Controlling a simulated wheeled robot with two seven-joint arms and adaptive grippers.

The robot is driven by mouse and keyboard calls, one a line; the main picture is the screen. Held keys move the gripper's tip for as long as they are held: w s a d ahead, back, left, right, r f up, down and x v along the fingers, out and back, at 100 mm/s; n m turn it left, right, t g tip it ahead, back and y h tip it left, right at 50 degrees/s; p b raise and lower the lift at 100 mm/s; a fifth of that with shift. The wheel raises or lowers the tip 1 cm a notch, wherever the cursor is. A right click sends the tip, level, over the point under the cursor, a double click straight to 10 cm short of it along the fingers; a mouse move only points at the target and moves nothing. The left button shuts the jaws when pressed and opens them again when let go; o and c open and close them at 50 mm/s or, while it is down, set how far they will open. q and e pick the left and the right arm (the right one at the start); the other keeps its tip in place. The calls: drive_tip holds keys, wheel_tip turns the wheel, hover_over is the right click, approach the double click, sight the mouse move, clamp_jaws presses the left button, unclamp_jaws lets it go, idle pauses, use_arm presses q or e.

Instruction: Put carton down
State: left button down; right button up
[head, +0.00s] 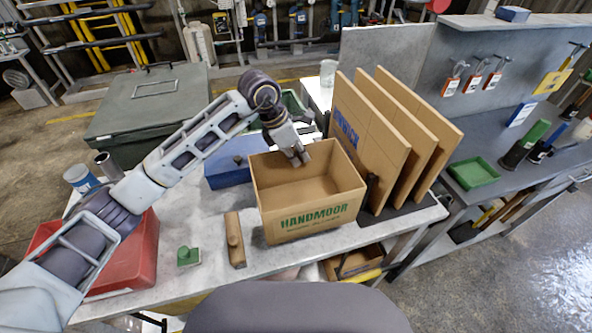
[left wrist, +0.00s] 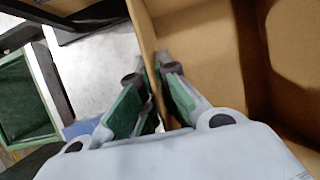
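The carton (head: 318,219) is an open, empty brown box with green "HANDMOOR" lettering, at the middle of the grey worktable (head: 190,215) near its front edge. My left gripper (head: 301,159) reaches over the carton's back wall. In the left wrist view my left gripper (left wrist: 155,80) has one finger on each side of the cardboard wall of the carton (left wrist: 200,55), closed against it. The carton looks roughly upright. I cannot tell whether its bottom touches the table. My right gripper does not show.
Flat cardboard sheets (head: 372,140) stand in a rack right of the carton. A blue box (head: 232,165) stands behind left.

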sight(304, 180)
use_arm(q)
drive_tip(key=shift+f, duration=2.4)
drive_tip(key=shift+f+p, duration=0.3)
drive_tip(key=shift+f, duration=0.3)
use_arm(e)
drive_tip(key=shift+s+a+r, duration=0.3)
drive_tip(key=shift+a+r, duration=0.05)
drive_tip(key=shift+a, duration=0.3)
use_arm(q)
drive_tip(key=shift+f, duration=0.15)
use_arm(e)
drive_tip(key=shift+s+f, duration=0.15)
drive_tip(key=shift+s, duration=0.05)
use_arm(q)
drive_tip(key=c, duration=1.7)
unclamp_jaws()
drive_tip(key=shift+o, duration=0.3)
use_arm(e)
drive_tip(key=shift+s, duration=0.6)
